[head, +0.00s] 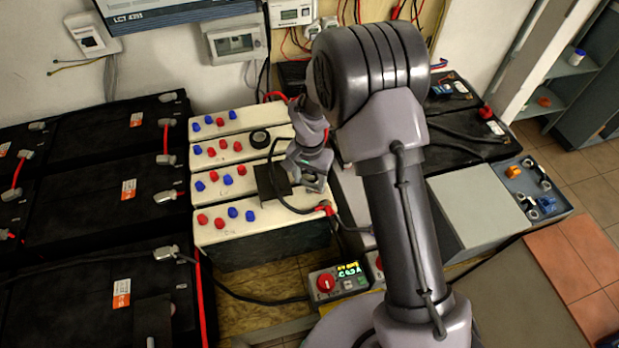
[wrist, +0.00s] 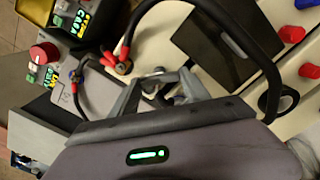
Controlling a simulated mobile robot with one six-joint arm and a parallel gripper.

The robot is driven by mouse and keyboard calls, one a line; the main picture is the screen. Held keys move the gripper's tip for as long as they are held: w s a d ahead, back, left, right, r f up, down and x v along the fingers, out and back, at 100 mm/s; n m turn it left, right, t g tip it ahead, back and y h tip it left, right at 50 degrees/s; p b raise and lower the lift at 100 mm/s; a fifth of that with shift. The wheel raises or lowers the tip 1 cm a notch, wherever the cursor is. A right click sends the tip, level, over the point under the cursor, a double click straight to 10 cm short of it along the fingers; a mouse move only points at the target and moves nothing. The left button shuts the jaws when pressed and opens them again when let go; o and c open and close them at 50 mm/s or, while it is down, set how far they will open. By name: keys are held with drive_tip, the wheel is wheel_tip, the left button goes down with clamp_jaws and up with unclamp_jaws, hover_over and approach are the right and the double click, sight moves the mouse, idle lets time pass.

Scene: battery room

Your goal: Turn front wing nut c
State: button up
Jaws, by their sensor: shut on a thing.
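My gripper (head: 314,182) reaches down at the right end of the cream battery row, above the front cream battery (head: 265,246). In the wrist view, my gripper's fingers (wrist: 164,90) are closed around a small grey metal piece, which looks like the wing nut (wrist: 168,98). It is mostly hidden by the fingers, and its angle cannot be told. In the head view my gripper hides it. A red-sleeved cable end (head: 325,208) sits on the front battery's right corner; it also shows beside the fingers in the wrist view (wrist: 124,66).
A black flat plate (head: 272,181) lies left of my gripper, with a black cable looping past it. Blue and red caps (head: 233,212) stand on the cream batteries. A control box with a red knob (head: 338,280) sits in front. Large black batteries (head: 92,240) fill the left.

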drive_tip(key=n+p, duration=0.1)
drive_tip(key=n, duration=0.3)
drive_tip(key=shift+r, duration=0.1)
drive_tip(key=shift+n+p, duration=0.45)
drive_tip(key=shift+n, duration=1.55)
